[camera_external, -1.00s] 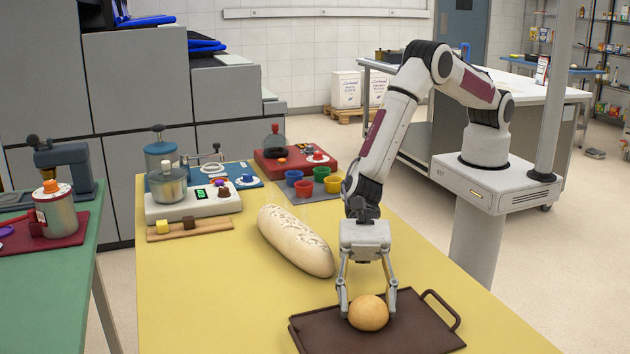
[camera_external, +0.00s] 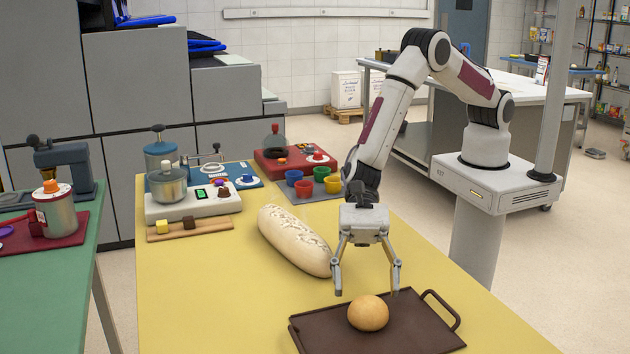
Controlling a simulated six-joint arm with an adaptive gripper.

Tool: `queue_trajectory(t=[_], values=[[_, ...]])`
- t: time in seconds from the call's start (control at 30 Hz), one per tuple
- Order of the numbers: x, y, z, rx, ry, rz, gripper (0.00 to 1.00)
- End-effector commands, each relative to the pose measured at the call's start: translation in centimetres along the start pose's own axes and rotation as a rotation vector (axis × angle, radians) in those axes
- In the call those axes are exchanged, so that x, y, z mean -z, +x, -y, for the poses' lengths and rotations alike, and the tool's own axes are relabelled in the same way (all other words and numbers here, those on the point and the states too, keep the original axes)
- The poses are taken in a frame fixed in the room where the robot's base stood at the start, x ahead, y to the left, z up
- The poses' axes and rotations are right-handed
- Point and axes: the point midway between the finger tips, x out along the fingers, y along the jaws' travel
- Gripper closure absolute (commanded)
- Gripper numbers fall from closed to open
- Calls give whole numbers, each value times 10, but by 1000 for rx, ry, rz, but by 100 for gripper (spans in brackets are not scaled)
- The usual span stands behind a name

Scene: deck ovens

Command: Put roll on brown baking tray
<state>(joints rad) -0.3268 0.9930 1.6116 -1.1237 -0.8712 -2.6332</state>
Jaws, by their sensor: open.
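A round golden-brown roll (camera_external: 368,313) rests on the brown baking tray (camera_external: 420,330), toward the tray's far left part. The tray is flat and dark, with a raised handle at its right end, and lies near the front of the yellow table. My gripper (camera_external: 366,293) is open and empty. Its fingers point down, spread apart, above and slightly behind the roll. They appear clear of the roll.
A long floured loaf (camera_external: 293,240) lies on the yellow table (camera_external: 210,290) behind and left of the tray. Small coloured cups (camera_external: 304,188), a scale with a pot (camera_external: 194,205) and a small board with cubes (camera_external: 187,229) stand farther back. The table's front left is clear.

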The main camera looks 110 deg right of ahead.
Motion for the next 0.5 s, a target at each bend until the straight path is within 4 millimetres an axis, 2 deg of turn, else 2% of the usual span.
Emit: queue_trajectory(t=[0.5], values=[[0,-68,1,2,0,0,39]])
